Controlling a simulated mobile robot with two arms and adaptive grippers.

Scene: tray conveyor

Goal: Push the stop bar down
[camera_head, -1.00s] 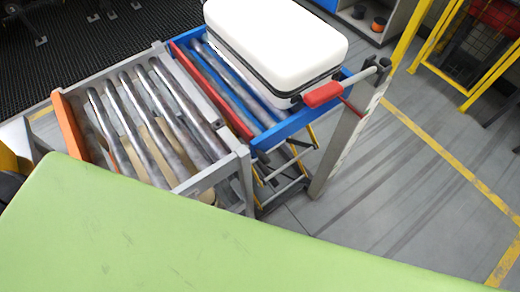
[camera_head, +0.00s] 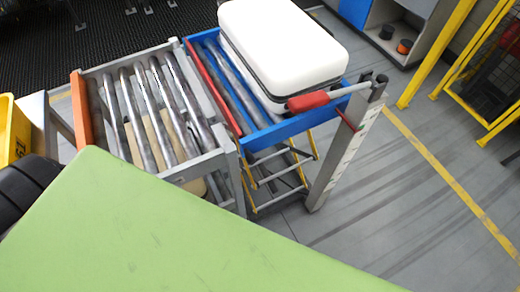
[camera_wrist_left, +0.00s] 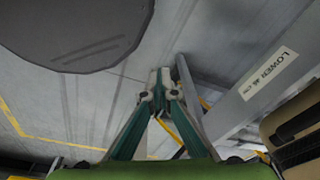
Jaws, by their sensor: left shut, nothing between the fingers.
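In the head view a red bar (camera_head: 212,88) runs across the blue roller conveyor (camera_head: 285,130), at its end beside the grey roller conveyor (camera_head: 200,165). A lever with a red grip (camera_head: 308,101) sticks out near level from the top of a grey post (camera_head: 342,155) at the conveyor's near right corner. I cannot tell for certain which of them is the stop bar. My left gripper (camera_wrist_left: 165,78) shows only in the left wrist view, fingers together and empty. A grey post with a "LOWER" label (camera_wrist_left: 268,72) stands to its right. My right gripper is out of view.
A white case (camera_head: 283,45) lies on the blue conveyor. A yellow and grey step frame (camera_head: 278,175) stands below it. Yellow railing (camera_head: 440,50) and a shelf unit (camera_head: 400,30) are at the upper right. The floor right of the post is clear.

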